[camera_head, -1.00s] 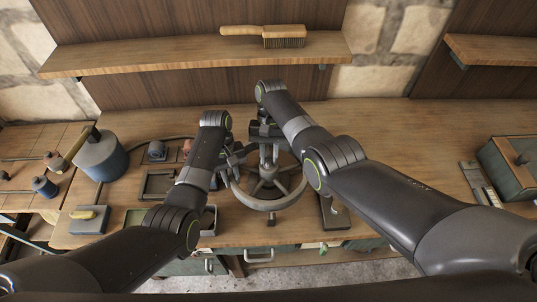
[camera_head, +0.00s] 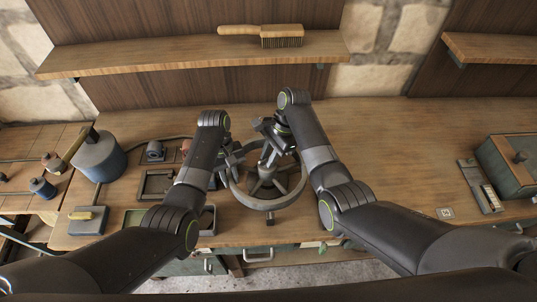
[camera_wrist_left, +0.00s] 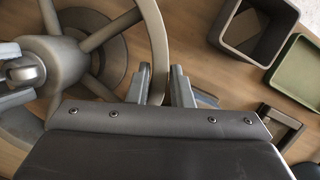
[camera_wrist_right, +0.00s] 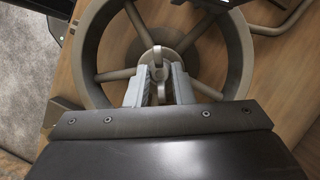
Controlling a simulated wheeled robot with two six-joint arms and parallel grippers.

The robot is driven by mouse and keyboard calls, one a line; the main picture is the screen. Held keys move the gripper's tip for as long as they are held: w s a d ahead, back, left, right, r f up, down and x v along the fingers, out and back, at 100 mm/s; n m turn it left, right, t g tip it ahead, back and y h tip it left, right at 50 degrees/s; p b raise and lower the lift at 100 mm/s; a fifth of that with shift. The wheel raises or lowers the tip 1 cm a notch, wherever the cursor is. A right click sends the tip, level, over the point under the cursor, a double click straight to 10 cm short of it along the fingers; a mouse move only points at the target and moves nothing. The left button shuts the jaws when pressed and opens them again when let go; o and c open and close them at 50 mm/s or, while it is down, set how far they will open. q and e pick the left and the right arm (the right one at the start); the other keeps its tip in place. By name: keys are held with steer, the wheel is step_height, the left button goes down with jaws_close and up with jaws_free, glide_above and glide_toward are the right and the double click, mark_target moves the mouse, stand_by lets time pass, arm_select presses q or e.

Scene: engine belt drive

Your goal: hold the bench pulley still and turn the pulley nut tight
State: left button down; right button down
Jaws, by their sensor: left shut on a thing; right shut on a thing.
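The bench pulley (camera_head: 263,204) is a grey spoked wheel at the middle of the bench. My left gripper (camera_head: 236,160) is shut on its rim at the left side. In the left wrist view the rim (camera_wrist_left: 157,42) passes between the fingers (camera_wrist_left: 161,88). My right gripper (camera_head: 268,156) is above the hub, shut on the pulley nut. In the right wrist view the bright metal nut (camera_wrist_right: 158,57) sits between the fingers (camera_wrist_right: 158,85) at the wheel's centre. The fingers partly hide the nut. In the head view the nut is hidden.
A dark open box (camera_wrist_left: 222,40) and a green tray (camera_wrist_left: 289,78) lie close to the pulley. A blue-grey cylinder (camera_head: 101,158) stands at the left. A brush (camera_head: 282,36) lies on the shelf. The bench to the right is mostly clear, up to a green case (camera_head: 510,165).

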arm_select(q)
steer(key=shift+d, duration=0.15)
arm_select(e)
steer(key=m+t, duration=0.1)
steer(key=m, duration=0.2)
steer(key=m+t, duration=0.1)
steer(key=m, duration=0.1)
steer(key=shift+s+m+y, duration=0.2)
steer(key=shift+m+y, duration=0.2)
arm_select(q)
steer(key=shift+w, duration=0.1)
arm_select(e)
steer(key=c, duration=1.3)
jaws_free()
steer(key=shift+o, duration=0.2)
steer(key=shift+d, duration=0.1)
steer(key=v, duration=1.2)
steer(key=shift+s, duration=0.2)
arm_select(q)
steer(key=c, duration=1.2)
jaws_free()
steer(key=shift+c, duration=0.2)
arm_select(e)
steer(key=shift+w, duration=0.1)
